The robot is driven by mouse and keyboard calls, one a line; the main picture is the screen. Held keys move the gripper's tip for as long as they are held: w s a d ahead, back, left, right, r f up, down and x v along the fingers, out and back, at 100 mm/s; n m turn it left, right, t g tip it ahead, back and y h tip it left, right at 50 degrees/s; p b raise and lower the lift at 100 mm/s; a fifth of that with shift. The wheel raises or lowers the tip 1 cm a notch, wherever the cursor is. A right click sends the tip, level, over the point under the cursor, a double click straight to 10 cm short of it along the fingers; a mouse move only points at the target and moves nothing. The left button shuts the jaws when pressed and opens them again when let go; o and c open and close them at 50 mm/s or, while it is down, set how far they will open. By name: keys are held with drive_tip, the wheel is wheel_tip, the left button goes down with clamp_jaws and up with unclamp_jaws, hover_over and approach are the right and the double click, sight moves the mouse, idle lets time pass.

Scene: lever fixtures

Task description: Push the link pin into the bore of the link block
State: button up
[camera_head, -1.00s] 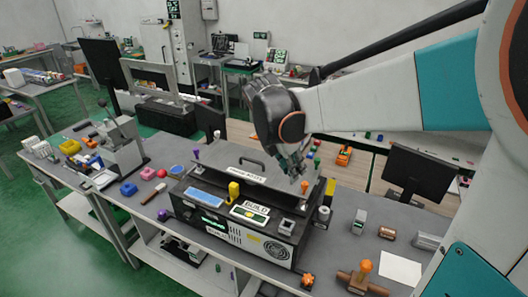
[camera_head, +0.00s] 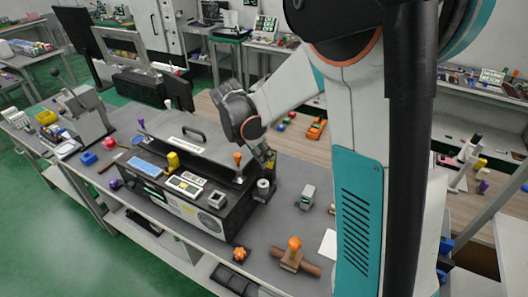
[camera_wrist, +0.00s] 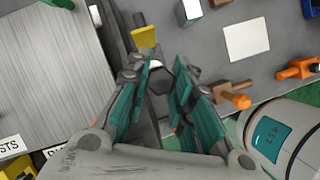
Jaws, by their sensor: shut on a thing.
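My gripper (camera_head: 264,160) is at the right end of the black box, above a pale cylinder (camera_head: 263,188) with a dark band. In the wrist view its teal fingers (camera_wrist: 165,85) stand a little apart, shut on a pale grey piece (camera_wrist: 160,74). I cannot tell for certain that this piece is the link pin. A yellow piece (camera_wrist: 143,37) shows just beyond the left fingertip; it also shows beside the fingers in the head view (camera_head: 271,160). A grey block (camera_head: 307,197) stands on the bench to the right. I cannot make out the link block or its bore.
A brown T-shaped piece with an orange knob (camera_head: 293,246) and an orange star knob (camera_head: 240,254) lie in front.

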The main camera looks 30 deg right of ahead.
idle(0.3)
drive_tip(key=shift+f+b, duration=2.4)
drive_tip(key=shift+f, duration=0.5)
drive_tip(key=shift+f+b, duration=1.15)
drive_tip(key=shift+b, duration=0.1)
drive_tip(key=o, duration=1)
drive_tip(key=shift+o, duration=0.2)
drive_tip(key=shift+r, duration=0.1)
